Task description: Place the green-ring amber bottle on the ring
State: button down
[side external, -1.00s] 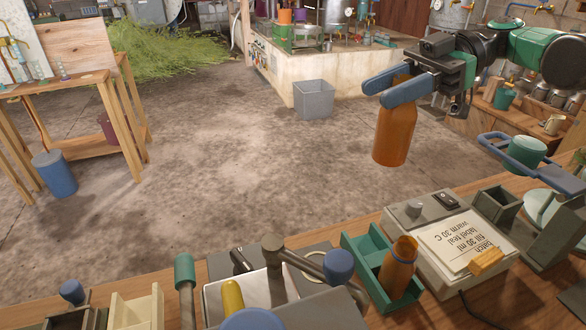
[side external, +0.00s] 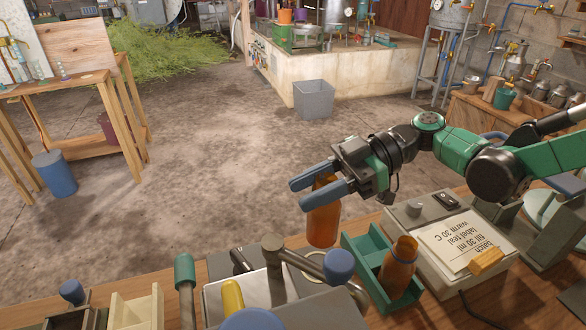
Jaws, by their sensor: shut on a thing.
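My gripper (side external: 301,194) is shut on an amber bottle (side external: 323,218), its two blue fingers around the upper part. The bottle hangs upright, or nearly so, over the back edge of the bench. No green ring shows on it from this side.
The grey lever with a blue knob (side external: 339,265) reaches across close to the ring. A grey box with a label card (side external: 459,245) and an orange block (side external: 486,261) stands right of the tray. A green-topped post (side external: 184,270) and a cream tray (side external: 136,308) are at left.

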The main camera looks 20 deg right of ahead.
aim_at(307, 230)
jog(key=shift+f, duration=3.5)
jog(key=shift+f, duration=0.15)
jog(key=c, duration=0.5)
grip_release()
jog(key=shift+c, duration=0.2)
